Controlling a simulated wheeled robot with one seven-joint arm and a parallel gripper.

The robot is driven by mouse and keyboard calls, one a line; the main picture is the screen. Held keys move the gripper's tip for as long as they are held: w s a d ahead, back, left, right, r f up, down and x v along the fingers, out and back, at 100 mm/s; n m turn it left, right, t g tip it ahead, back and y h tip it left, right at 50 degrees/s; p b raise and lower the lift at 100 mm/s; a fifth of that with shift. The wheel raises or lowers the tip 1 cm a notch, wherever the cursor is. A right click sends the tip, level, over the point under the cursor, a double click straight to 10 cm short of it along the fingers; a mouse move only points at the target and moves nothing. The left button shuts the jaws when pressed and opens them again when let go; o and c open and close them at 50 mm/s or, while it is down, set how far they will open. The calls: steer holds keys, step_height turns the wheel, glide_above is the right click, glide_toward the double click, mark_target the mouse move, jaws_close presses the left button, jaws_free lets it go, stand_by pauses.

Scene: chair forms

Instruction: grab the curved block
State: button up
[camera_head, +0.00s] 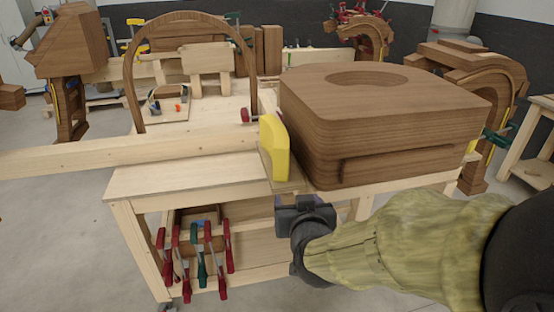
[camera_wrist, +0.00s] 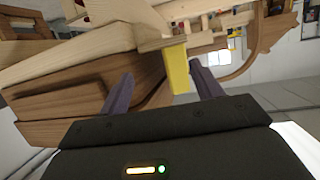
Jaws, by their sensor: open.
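A yellow block (camera_head: 272,148) with a rounded edge stands upright at the front of the workbench, close beside the left side of a big dark wooden form (camera_head: 390,125). In the wrist view the yellow block (camera_wrist: 177,72) shows beyond and between my two purple fingers. My gripper (camera_wrist: 162,84) is open, with nothing between its fingertips that I can see touching them. In the head view my gripper (camera_head: 302,204) is just below and in front of the yellow block, and its fingers are mostly hidden.
The pale workbench (camera_head: 150,182) carries a long plank (camera_head: 90,152) and a thin wooden arch (camera_head: 130,75). Several clamps (camera_head: 200,258) hang at its front left. The big form overhangs close to my gripper. Open floor lies in front.

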steer(key=r+t, duration=0.1)
steer(key=a+r+t+b, duration=0.1)
steer(key=s+a+r+t+b, duration=0.1)
steer(key=shift+a+r+m+t+h, duration=0.2)
steer(key=shift+r+m+t+h, duration=0.1)
steer(key=shift+t, duration=0.1)
steer(key=shift+w, duration=0.1)
steer(key=p, duration=0.9)
glide_toward(283, 160)
steer(key=shift+w+r, duration=0.15)
steer(key=shift+w, duration=0.45)
steer(key=shift+w+r, duration=0.2)
steer(key=shift+w, duration=0.4)
steer(key=shift+w+a+p, duration=0.1)
steer(key=shift+w+p, duration=0.05)
steer(key=shift+p, duration=0.55)
steer(key=w+p, duration=0.1)
steer(key=w, duration=0.2)
steer(key=w+p, duration=0.1)
steer(key=w, duration=0.2)
steer(key=shift+w+a+f+p, duration=0.15)
steer(key=shift+w+a+p, duration=0.1)
steer(key=shift+p, duration=0.15)
steer(key=shift+w+f, duration=0.15)
steer(key=shift+w, duration=0.3)
